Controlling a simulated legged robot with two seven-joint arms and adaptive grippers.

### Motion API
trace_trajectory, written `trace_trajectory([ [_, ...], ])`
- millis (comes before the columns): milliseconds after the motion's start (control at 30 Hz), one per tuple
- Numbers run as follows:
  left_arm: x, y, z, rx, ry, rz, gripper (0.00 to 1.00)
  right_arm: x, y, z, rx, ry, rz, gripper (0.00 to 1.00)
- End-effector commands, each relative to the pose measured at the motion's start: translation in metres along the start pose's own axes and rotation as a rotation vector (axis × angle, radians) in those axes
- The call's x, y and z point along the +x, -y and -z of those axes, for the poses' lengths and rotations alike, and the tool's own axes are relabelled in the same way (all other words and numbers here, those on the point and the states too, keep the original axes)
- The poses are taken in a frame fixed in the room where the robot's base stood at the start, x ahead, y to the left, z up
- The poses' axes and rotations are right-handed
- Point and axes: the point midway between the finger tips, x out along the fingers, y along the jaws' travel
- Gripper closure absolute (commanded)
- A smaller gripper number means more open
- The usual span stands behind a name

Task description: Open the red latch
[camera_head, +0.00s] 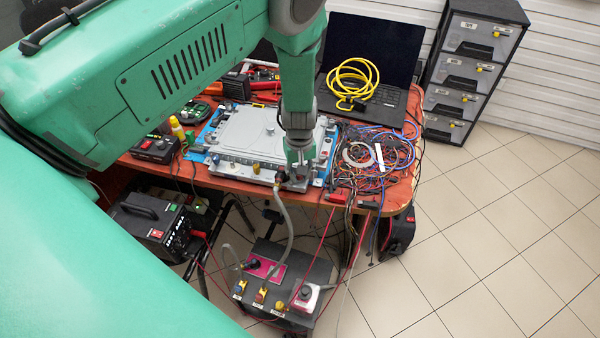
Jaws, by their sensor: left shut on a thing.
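My left arm comes in from the left and reaches down to the front right part of a flat grey unit (240,130) on the orange table. My left gripper (299,160) points down there and is shut on a small fitting at the unit's front edge. The gripper hides most of that fitting, and I cannot tell whether it is the red latch. The red latch cannot be made out clearly. A grey hose (287,222) with a dark end fitting (280,180) meets the unit just left of the gripper and hangs down. My right gripper is not in view.
Tangled wires (378,160) lie right of the unit. A laptop (372,60) with a coiled yellow cable (352,82) stands behind. A dark box (285,285) with connectors stands on the floor in front. A drawer cabinet (470,75) is at the back right. The tiled floor at right is clear.

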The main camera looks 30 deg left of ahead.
Motion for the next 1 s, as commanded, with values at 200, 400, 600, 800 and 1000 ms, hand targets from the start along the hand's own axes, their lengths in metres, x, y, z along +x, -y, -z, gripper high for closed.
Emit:
trace_trajectory([
  [200,-0.001,-0.002,0.000,0.001,-0.001,-0.003,0.74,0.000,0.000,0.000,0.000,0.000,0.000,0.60],
  [400,-0.006,-0.002,0.001,0.001,-0.003,-0.003,0.74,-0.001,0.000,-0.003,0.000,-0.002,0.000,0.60],
  [600,-0.040,-0.002,0.002,0.001,-0.005,-0.005,0.74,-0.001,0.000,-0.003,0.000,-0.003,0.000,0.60],
  [800,-0.083,-0.002,0.001,0.001,-0.002,-0.004,0.74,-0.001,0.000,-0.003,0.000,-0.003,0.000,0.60],
  [1000,-0.110,-0.001,0.001,0.001,0.000,-0.001,0.74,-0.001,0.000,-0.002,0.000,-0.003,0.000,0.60],
])
